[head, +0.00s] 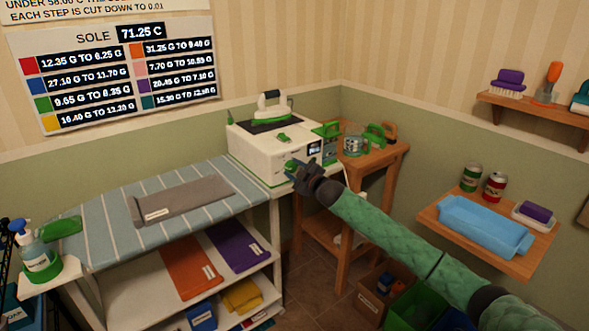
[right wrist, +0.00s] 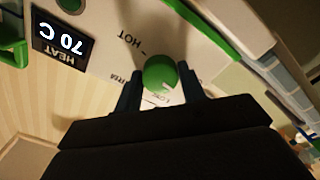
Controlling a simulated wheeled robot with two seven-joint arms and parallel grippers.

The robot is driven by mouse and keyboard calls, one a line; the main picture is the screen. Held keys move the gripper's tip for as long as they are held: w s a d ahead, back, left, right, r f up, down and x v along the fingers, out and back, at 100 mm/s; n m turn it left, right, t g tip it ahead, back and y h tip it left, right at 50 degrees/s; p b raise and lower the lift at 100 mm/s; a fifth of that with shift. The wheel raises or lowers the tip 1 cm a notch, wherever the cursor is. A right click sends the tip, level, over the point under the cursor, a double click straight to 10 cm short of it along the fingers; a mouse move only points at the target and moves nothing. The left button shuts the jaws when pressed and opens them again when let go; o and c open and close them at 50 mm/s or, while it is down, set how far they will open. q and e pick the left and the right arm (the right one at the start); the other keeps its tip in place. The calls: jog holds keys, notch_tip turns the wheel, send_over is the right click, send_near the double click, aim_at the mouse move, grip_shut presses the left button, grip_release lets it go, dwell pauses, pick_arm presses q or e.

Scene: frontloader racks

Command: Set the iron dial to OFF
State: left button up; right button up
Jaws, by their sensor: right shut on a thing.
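The green iron dial (right wrist: 160,72) sits on the white front panel of the iron station (head: 262,157). My right gripper (right wrist: 160,86) has one dark finger on each side of the dial and is shut on it. In the head view, this gripper (head: 291,170) is at the station's front face. A pale mark shows on the dial's lower right in the wrist view. The word HOT (right wrist: 130,40) is printed above left of the dial; other lettering below is partly hidden. The heat display (right wrist: 62,38) appears inverted and reads 70 C. My left gripper is not in view.
A green-and-white iron (head: 271,108) stands on top of the station. The striped ironing board (head: 115,227) holds a folded grey cloth. A wooden stand (head: 370,163) with several green items is right of the station. A wall chart (head: 118,80) gives SOLE 71.25 C.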

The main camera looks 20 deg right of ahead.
jog(key=shift+f+n, duration=0.1)
jog(key=shift+n, duration=0.8)
jog(key=shift+n+p, duration=0.5)
jog(key=shift+n, duration=0.9)
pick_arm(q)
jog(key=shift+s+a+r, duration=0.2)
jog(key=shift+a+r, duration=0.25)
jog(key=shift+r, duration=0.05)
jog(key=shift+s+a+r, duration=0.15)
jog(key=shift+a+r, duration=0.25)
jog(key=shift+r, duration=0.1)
pick_arm(e)
jog(key=shift+n, duration=0.3)
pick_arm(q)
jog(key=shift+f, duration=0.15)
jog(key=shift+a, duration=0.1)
pick_arm(e)
jog(key=o, duration=1)
jog(key=shift+c, duration=0.2)
